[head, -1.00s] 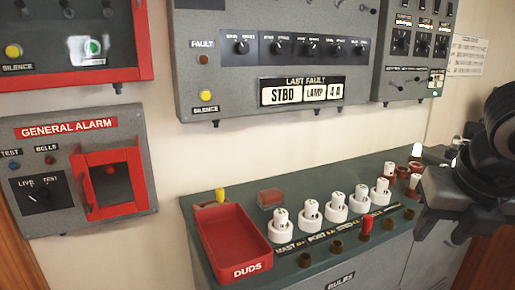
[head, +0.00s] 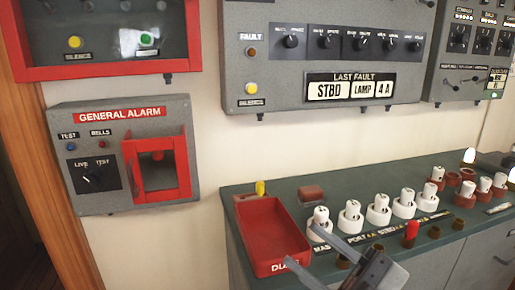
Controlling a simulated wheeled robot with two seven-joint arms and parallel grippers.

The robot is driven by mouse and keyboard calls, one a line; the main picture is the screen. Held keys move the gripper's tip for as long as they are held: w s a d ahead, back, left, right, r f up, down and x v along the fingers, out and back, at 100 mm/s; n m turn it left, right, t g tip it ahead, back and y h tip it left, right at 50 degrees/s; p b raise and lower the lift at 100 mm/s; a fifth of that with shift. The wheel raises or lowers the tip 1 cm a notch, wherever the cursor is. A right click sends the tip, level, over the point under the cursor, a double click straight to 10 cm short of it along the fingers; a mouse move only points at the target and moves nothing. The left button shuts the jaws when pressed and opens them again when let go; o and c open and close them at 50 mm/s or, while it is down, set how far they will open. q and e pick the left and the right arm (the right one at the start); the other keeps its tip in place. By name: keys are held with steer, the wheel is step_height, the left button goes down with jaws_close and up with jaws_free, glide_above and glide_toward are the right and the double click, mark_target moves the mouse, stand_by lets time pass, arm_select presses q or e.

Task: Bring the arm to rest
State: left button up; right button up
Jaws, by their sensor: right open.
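My right gripper (head: 310,250) shows at the bottom centre, coming in from the lower right. Its two grey fingers are spread apart, with nothing seen between them. It is in front of the cabinet top's near edge, by the right corner of the red DUDS tray (head: 262,262), and covers part of the tray's label. Whether it touches the tray cannot be told. The rest of my right arm is mostly out of the picture. My left gripper is not in view.
The green cabinet top (head: 345,186) carries white lamp holders (head: 378,209), dark sockets (head: 434,233), a red lamp (head: 411,230) and a red block (head: 311,193). The GENERAL ALARM box (head: 125,150) and LAST FAULT panel (head: 320,60) hang on the wall. A wooden door frame stands left.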

steer(key=w+d+f+m+t+h, duration=0.1)
steer(key=d+f+m+t+h, duration=0.15)
steer(key=f+m+h, duration=0.65)
steer(key=d+f+m+t+h, duration=0.2)
steer(key=d+f+m+h, duration=0.2)
steer(key=f+m+h, duration=0.45)
steer(key=s+f+m+g, duration=0.1)
steer(key=s+f+g, duration=0.4)
steer(key=s+f, duration=0.4)
step_height(320, 180, down, 6)
steer(key=shift+s+f+m+g, duration=0.1)
steer(key=shift+s+m+g, duration=0.05)
steer(key=shift+m+g, duration=0.2)
